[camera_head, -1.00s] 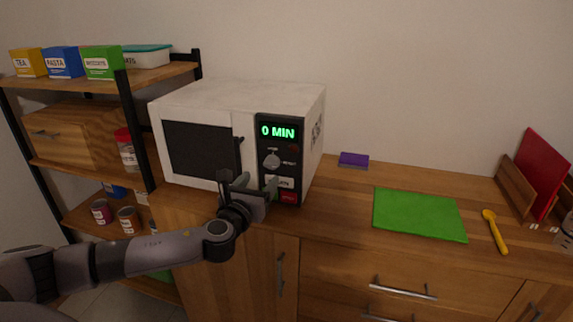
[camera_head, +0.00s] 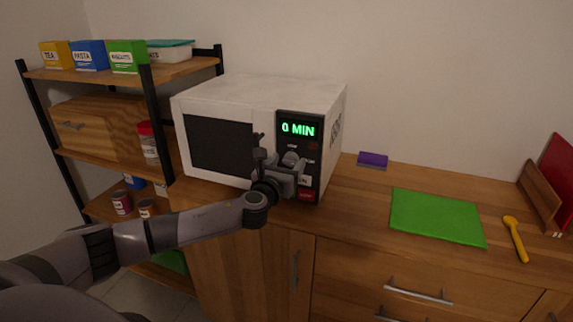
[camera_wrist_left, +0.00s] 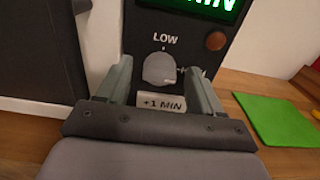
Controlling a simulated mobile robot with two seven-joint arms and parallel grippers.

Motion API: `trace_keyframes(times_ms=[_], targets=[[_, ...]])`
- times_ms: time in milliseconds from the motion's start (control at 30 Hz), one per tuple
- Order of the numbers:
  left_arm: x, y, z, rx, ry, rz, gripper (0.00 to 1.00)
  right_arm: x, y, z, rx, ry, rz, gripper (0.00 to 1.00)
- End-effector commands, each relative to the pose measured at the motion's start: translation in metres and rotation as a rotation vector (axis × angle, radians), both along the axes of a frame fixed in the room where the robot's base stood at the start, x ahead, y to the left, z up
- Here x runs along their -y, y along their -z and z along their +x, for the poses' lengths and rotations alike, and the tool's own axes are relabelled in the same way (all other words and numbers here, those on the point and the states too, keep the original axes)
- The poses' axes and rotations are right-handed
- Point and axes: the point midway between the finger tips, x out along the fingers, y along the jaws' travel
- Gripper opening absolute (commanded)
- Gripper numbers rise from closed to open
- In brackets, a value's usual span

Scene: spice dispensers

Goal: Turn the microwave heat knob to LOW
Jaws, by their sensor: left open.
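The white microwave (camera_head: 220,98) stands on the wooden counter with a dark control panel on its right side. Its grey heat knob (camera_wrist_left: 160,70) sits below the word LOW (camera_wrist_left: 165,40) in the left wrist view, with a small pale tick between them. Another label right of the knob is mostly hidden by a finger. My left gripper (camera_head: 281,161) is open in front of the panel, and its fingers (camera_wrist_left: 160,67) lie to either side of the knob. Whether they touch it I cannot tell. My right gripper is out of view.
A +1 MIN button (camera_wrist_left: 162,103) sits just below the knob, and a round brown-red button (camera_wrist_left: 216,41) above right. The display (camera_head: 298,129) reads 0 MIN. A shelf rack stands left.

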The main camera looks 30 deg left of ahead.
Motion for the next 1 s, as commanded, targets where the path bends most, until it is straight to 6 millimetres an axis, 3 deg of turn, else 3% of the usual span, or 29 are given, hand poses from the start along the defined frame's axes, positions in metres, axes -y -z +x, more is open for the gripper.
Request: trace_keyframes(times_ms=[133,300,667,1000], targets=[[0.0001,0.0,-0.0001,0.0,0.0,-0.001,0.63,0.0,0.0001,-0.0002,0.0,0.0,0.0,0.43],[0.0001,0.0,-0.0002,0.0,0.0,-0.001,0.1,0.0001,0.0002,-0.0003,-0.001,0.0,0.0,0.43],[0.0,0.0008,-0.0003,0.01,0.0,-0.044,0.1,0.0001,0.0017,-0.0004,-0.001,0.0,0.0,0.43],[-0.0008,0.002,-0.0007,0.063,0.0,-0.267,0.1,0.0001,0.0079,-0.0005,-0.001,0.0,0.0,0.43]])
